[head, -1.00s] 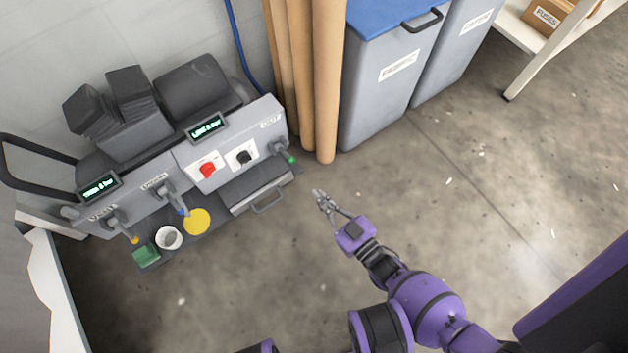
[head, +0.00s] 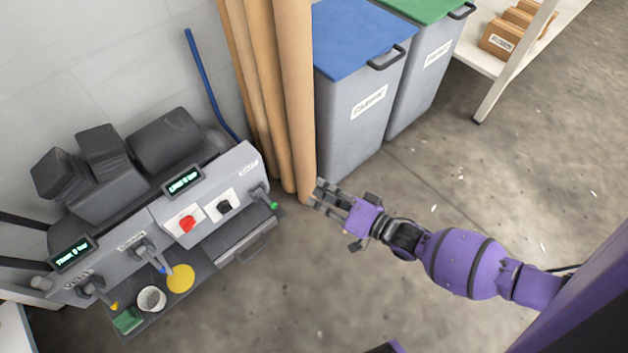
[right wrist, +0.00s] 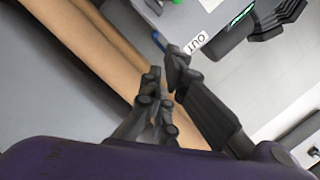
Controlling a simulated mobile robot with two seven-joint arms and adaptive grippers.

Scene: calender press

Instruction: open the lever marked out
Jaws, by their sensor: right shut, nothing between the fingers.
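The lever marked out (head: 262,196) is a grey handle with a green tip at the right end of the press front, below a small white label (head: 248,168). My right gripper (head: 316,195) is to the right of it, clear of it, with fingers pointing left towards the press. The fingers are shut and empty. In the right wrist view the gripper (right wrist: 168,72) shows in front of the press's OUT label (right wrist: 202,41); a bit of green is at the top edge. My left gripper is out of view.
Tall cardboard tubes (head: 295,100) stand just behind my right gripper. The press (head: 140,215) also has other levers, a red knob (head: 187,223), a black knob and a drawer handle (head: 252,250). Open floor lies in front.

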